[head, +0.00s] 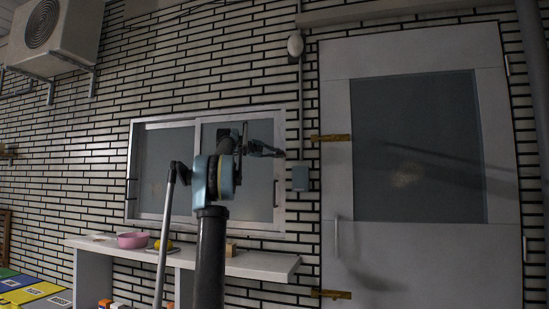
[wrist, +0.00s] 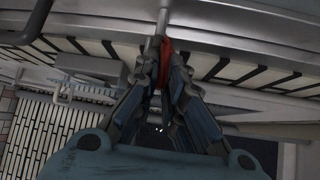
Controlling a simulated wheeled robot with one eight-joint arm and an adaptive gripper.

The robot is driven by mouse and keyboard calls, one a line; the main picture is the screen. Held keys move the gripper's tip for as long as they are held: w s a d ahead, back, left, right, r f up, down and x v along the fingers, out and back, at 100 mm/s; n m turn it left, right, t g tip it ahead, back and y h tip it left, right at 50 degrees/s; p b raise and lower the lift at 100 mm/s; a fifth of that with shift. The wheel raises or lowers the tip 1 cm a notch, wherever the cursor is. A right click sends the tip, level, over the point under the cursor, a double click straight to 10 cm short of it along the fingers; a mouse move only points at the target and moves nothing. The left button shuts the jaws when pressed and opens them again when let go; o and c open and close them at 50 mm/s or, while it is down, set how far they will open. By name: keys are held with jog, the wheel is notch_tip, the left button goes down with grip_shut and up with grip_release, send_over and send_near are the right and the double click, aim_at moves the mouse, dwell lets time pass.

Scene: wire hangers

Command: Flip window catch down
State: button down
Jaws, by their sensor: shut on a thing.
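The sliding window (head: 165,172) has a pale frame and two grey panes, behind my arm in the head view. My gripper (head: 274,152) is at the right part of the window, near its right frame. In the wrist view the fingers of my gripper (wrist: 166,72) are closed around a red piece (wrist: 166,60) beside a pale rod (wrist: 152,48). The red piece appears to be the window catch; most of it is hidden between the fingers. In the head view the catch is too small and dark to make out. I cannot tell its angle.
A white shelf (head: 262,264) below the window holds a pink bowl (head: 132,240), a yellow item and a small wooden block (head: 230,249). A grey box (head: 300,178) is on the wall right of the window. A white door (head: 335,110) stands further right.

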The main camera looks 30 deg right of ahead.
jog(key=shift+f+m+t+y, duration=0.2)
jog(key=shift+m+t+y, duration=0.15)
jog(key=shift+m+y, duration=0.4)
jog(key=shift+f+m+t+y, duration=0.15)
jog(key=shift+m+t+y, duration=0.2)
jog(key=shift+m+y, duration=0.35)
jog(key=shift+s+f+y, duration=0.1)
jog(key=shift+y, duration=0.15)
jog(key=c, duration=1.7)
grip_release()
jog(key=v, duration=1.2)
